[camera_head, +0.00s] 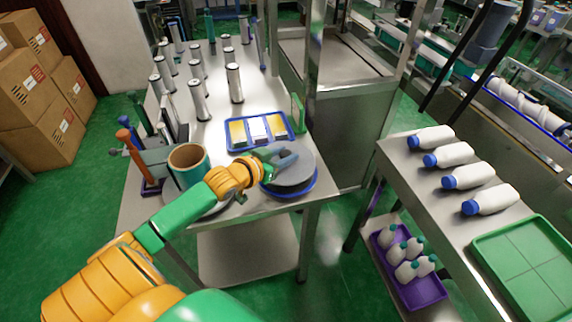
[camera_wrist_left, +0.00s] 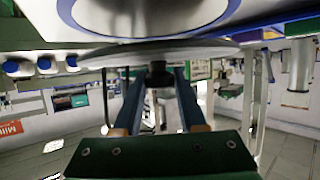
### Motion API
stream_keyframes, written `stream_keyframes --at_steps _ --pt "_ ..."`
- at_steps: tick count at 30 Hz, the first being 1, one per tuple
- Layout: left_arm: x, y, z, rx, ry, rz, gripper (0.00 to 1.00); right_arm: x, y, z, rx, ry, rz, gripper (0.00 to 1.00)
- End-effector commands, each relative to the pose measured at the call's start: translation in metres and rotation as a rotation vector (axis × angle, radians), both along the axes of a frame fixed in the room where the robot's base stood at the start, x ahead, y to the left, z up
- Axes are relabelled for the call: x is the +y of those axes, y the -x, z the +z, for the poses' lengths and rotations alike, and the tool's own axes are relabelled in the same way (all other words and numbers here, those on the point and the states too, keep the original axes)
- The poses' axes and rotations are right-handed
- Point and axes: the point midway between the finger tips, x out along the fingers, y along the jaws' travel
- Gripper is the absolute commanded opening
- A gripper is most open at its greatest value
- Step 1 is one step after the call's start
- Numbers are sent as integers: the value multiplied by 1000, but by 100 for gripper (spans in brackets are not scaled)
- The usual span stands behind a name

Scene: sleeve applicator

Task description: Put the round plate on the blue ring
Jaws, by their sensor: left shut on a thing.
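The round plate (camera_head: 292,170) is a flat grey disc at the front right of the steel table in the head view. The blue ring (camera_head: 292,195) shows as a blue rim just below the plate's near edge; the plate hides most of it. My left gripper (camera_head: 277,160) reaches over the plate from the left. In the wrist view the picture appears upside down, with the plate (camera_wrist_left: 190,51) edge-on beyond my fingers, which close on a dark knob (camera_wrist_left: 157,75) at the plate. I cannot tell whether plate and ring touch. My right gripper is not in view.
Several metal cylinders (camera_head: 235,85) stand farther back. A side table at right holds white bottles (camera_head: 481,200) and a green tray (camera_head: 530,265).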

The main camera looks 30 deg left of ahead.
Motion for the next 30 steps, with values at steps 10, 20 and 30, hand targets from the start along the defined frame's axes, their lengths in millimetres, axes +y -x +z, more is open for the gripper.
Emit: stream_keyframes --at_steps 10,20,30 --pt "0 0 -26 -2 0 0 0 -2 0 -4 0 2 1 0" --pt "0 0 -29 0 0 0 70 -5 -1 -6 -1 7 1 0" --pt "0 4 -25 2 1 0 70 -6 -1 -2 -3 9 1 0"
